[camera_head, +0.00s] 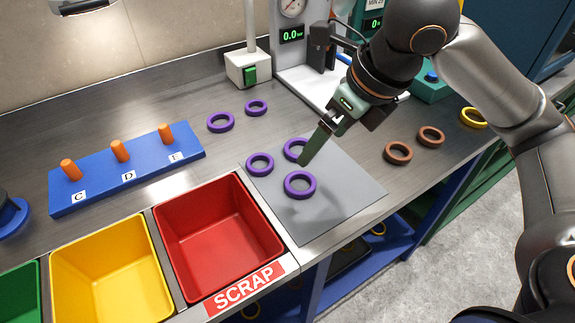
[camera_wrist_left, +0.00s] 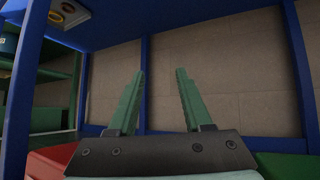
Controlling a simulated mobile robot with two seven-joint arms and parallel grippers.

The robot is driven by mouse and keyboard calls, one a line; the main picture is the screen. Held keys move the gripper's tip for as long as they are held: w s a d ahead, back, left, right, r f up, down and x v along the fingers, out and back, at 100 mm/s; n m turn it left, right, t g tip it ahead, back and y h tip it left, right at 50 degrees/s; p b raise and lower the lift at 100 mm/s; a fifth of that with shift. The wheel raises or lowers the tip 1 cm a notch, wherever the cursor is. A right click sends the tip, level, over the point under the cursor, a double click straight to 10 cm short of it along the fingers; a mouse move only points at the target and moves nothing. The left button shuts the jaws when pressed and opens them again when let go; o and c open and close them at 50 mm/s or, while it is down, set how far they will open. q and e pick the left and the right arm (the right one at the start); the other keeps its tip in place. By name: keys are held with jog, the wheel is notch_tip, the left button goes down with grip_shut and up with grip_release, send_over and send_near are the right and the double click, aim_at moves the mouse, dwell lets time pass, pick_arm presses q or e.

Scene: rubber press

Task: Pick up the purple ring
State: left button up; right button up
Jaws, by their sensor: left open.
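Several purple rings lie in the head view. Three are on or at the edge of the grey mat (camera_head: 345,197): a front ring (camera_head: 289,191), a left ring (camera_head: 249,168) and a back ring (camera_head: 287,152). Two more purple rings (camera_head: 209,126) (camera_head: 257,113) lie on the steel bench behind. My right gripper (camera_head: 306,160) points down at the mat, its fingertips between the back and front rings and partly covering the back one. Its finger gap is seen edge-on, and touching is unclear. My left gripper (camera_wrist_left: 160,72) shows only in the left wrist view, open and empty.
Red (camera_head: 215,240) and yellow (camera_head: 105,275) bins sit left of the mat. A blue peg board (camera_head: 140,178) with orange pegs stands behind them. Brown rings (camera_head: 386,155) lie right. Blue framing (camera_wrist_left: 145,50) surrounds my left gripper.

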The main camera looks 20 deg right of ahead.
jog(key=b, duration=0.2)
send_near(298, 186)
jog(key=shift+w+a, duration=0.1)
jog(key=shift+w, duration=0.35)
jog(key=shift+w+a+f, duration=0.1)
jog(key=shift+w+f, duration=0.1)
jog(key=shift+f, duration=0.3)
jog(key=x, duration=0.2)
jog(key=s+b+x, duration=0.1)
jog(key=x, duration=0.1)
jog(key=shift+w+f, duration=0.1)
jog(key=shift+f, duration=0.25)
jog(key=shift+w+f, duration=0.15)
jog(key=shift+f, duration=0.1)
pick_arm(q)
jog(key=shift+w+d+f, duration=0.15)
jog(key=shift+d+f, duration=0.3)
jog(key=shift+f, duration=0.05)
jog(key=shift+w+d+f, duration=0.15)
jog(key=shift+d+f, duration=0.3)
jog(key=shift+f, duration=0.05)
pick_arm(e)
jog(key=shift+c, duration=0.2)
jog(key=c, duration=0.4)
pick_arm(q)
jog(key=shift+s+f+h, duration=0.2)
jog(key=shift+s+h, duration=0.1)
pick_arm(e)
jog(key=c, duration=0.8)
